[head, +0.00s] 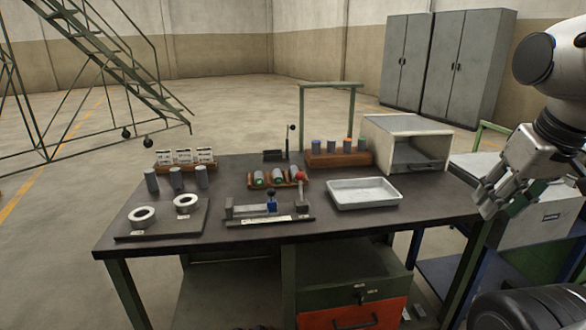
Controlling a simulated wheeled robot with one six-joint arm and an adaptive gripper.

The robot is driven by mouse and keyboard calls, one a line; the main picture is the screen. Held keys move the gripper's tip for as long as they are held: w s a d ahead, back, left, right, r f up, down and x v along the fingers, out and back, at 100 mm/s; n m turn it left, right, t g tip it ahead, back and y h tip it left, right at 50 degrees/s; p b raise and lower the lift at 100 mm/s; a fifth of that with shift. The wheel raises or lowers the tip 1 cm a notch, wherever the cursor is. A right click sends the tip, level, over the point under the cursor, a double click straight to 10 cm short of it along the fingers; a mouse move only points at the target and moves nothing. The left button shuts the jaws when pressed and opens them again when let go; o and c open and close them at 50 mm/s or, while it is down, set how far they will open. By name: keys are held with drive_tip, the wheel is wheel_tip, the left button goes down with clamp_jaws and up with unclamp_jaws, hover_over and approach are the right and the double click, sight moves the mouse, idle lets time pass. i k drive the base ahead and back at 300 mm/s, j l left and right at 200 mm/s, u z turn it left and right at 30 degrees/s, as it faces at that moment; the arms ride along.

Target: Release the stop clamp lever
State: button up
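A low fixture with a rail (240,212) and a pale label strip lies near the front middle of the dark workbench. A blue block (271,202) with a dark upright top sits on the rail. A lever with a red ball knob (300,176) stands upright at the rail's right end. I cannot tell for sure which of these is the stop clamp lever. My gripper (503,207) hangs at the right, beyond the bench's right edge, far from the fixture. Its fingers look apart, with nothing visible between them.
A silver tray (363,205) lies right of the fixture, before a grey open-fronted box (408,146). Behind the fixture are a rack of cylinders (281,184), a black-knobbed lever (289,140) and a wooden block (338,158). White rings (142,218) and grey cylinders (152,181) stand left.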

sight(299, 176)
drive_tip(key=i+j+z, duration=0.1)
drive_tip(key=j+z, duration=0.25)
drive_tip(key=j, duration=0.85)
drive_tip(key=j+z, duration=0.35)
drive_tip(key=j, duration=0.8)
drive_tip(key=k+j+z, duration=0.2)
drive_tip(key=j, duration=0.3)
drive_tip(key=k+j+z, duration=0.2)
drive_tip(key=j, duration=0.25)
drive_tip(key=k+j+z, duration=0.15)
drive_tip(key=k+j, duration=0.15)
drive_tip(key=i+l+u, duration=0.2)
drive_tip(key=u, duration=0.2)
drive_tip(key=i+l+u, duration=0.15)
drive_tip(key=l+u, duration=0.25)
